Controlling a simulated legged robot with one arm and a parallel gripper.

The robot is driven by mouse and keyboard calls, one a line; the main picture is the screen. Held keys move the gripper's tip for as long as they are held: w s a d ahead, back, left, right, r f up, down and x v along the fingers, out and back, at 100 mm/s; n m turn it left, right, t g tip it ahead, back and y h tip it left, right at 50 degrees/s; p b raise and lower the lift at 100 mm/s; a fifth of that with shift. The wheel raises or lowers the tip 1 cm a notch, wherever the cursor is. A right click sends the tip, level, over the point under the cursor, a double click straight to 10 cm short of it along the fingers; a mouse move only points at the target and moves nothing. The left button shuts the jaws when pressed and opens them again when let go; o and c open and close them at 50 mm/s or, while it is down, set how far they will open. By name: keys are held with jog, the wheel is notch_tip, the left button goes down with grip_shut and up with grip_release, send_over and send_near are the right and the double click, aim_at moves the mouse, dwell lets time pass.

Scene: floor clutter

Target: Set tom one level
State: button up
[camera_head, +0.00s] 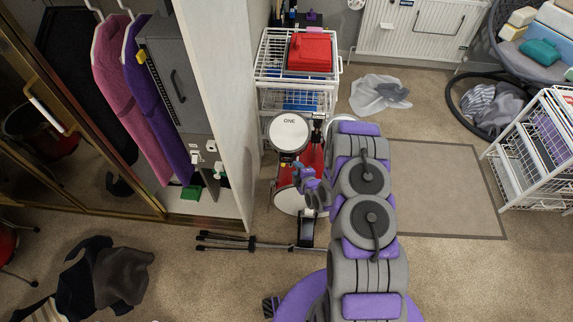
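A small drum with a white round head marked "ONE" (289,133) shows its head towards the camera, in front of the white wire drawer rack. I take it for tom one; I cannot tell its exact tilt. A red drum shell (313,158) shows beside and below it, partly behind my arm. Another white drum head (290,201) is lower down. My gripper (306,178), purple and grey, is below and slightly right of tom one, in front of the red shell. It appears apart from tom one. Its fingers are too small to read.
Black stand legs (238,241) lie across the carpet left of my arm. An open wardrobe with hanging clothes (120,100) stands left. Dark clothes (95,278) lie front left. A flat rug (440,185) is right of my arm, before a wire rack (535,150). Grey cloth (378,94) lies behind.

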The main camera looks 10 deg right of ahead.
jog(key=s+f+n+t, duration=0.1)
jog(key=s+f+t, duration=0.2)
jog(key=s+f, duration=0.3)
jog(key=b, duration=0.6)
send_over(286, 165)
jog(key=f+v, duration=0.1)
jog(key=v, duration=0.2)
jog(key=f, duration=0.2)
jog(key=a+f, duration=0.1)
jog(key=shift+s+h, duration=0.3)
jog(key=shift+s, duration=0.05)
jog(key=shift+r, duration=0.1)
grip_shut()
jog(key=shift+s, duration=0.1)
